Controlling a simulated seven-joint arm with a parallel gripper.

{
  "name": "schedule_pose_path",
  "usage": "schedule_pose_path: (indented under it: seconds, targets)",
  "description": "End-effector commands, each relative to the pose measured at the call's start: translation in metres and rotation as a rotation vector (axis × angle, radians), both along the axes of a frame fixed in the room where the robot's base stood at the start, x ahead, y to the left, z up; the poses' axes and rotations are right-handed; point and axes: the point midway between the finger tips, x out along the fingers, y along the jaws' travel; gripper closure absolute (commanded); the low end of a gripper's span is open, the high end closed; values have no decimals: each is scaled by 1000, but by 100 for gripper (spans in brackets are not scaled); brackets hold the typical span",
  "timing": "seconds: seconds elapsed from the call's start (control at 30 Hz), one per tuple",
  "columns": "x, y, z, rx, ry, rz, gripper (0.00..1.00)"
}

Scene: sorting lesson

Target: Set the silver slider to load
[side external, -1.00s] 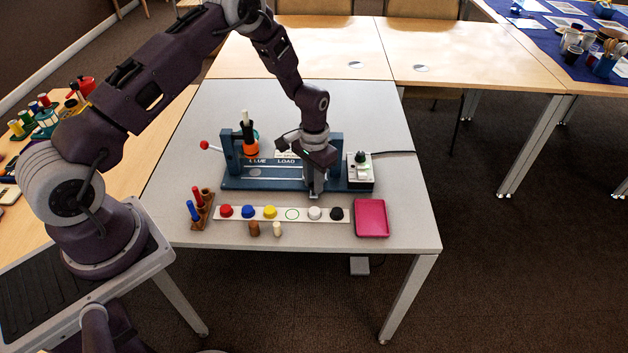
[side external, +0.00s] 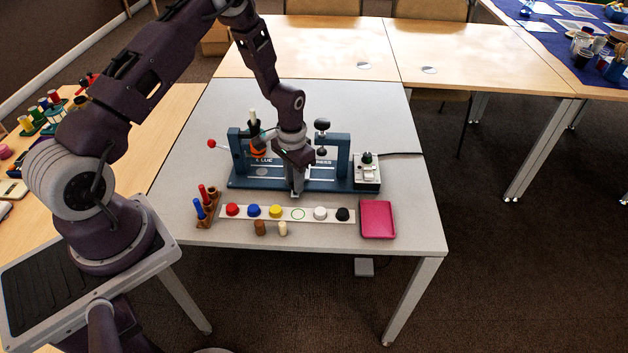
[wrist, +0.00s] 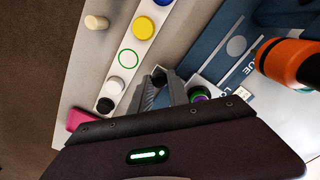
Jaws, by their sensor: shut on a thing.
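The blue station (side external: 240,182) stands on the grey table, with the words GLUE, LOAD and PRESS along it. My gripper (side external: 297,192) is at its front edge, in front of the LOAD label, which my wrist hides in the side view. My gripper is shut on the silver slider (wrist: 158,74), whose end shows between the fingertips (wrist: 160,86) in the wrist view. The slider is mostly hidden in the side view. The wrist view shows part of the LOAD label (wrist: 236,101) beside the fingers. I cannot tell the slider's exact alignment with the label.
An orange-and-black glue tool (wrist: 290,62) hangs above the station's left side. A white strip (side external: 270,213) with coloured knobs lies just in front. A pink tray (side external: 378,220) is at front right, and a white control box (side external: 367,173) at the station's right end.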

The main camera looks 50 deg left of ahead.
Motion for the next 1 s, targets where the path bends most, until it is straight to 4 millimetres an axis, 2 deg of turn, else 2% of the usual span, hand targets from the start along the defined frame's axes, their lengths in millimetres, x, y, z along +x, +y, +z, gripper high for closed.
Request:
schedule_pose_path:
  seconds: [0.13, 0.43, 0.47, 0.57, 0.87, 1.0]
  targets:
    - [-12, 12, 1, 0, -2, 0, 100]
    - [-13, 14, 1, 0, -3, -1, 100]
    - [-13, 14, 1, 0, -3, -1, 77]
    - [-13, 14, 0, 0, -3, -1, 57]
    - [-14, 13, 1, 0, -2, 0, 57]
    - [-12, 14, 23, 1, -6, 0, 57]
